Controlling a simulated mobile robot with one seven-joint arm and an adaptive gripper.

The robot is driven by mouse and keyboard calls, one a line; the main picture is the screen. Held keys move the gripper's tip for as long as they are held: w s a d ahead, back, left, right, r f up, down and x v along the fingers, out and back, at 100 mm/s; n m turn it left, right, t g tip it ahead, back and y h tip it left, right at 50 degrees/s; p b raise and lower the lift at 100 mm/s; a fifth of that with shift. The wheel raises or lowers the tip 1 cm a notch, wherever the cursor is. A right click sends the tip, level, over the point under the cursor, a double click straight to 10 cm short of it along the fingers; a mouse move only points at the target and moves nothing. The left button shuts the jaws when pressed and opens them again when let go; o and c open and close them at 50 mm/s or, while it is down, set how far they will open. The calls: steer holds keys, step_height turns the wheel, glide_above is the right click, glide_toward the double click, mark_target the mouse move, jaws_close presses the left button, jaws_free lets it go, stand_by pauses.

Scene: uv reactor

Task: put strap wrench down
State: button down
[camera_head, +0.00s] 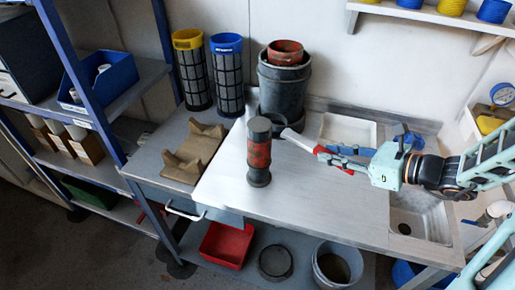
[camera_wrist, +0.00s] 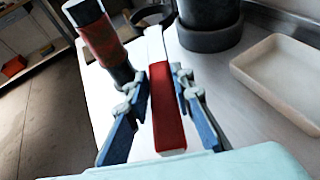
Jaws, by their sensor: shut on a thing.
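The strap wrench has a red handle and a pale grey end; it shows in the head view (camera_head: 300,141) and in the wrist view (camera_wrist: 166,110). My gripper (camera_head: 338,157) is shut on its red handle, over the bench (camera_head: 310,195). In the wrist view, the blue fingers of my gripper (camera_wrist: 162,90) stand on either side of the handle. The pale end points away from my gripper, toward the dark buckets. I cannot tell whether the wrench touches the bench top.
A dark cylinder with a red band (camera_head: 259,155) stands upright left of the wrench. Stacked buckets (camera_head: 284,85) and a shallow beige tray (camera_head: 347,130) are behind. A brown cradle (camera_head: 193,153) is at left, a sink (camera_head: 420,215) at right. The front middle bench is clear.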

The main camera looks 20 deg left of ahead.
mark_target(322, 184)
steer(key=shift+a+f, duration=0.1)
steer(key=shift+a, duration=0.2)
step_height(322, 184, down, 10)
steer(key=b, duration=0.2)
steer(key=shift+b, duration=0.3)
steer(key=shift+f, duration=0.15)
steer(key=c, duration=1.7)
jaws_free()
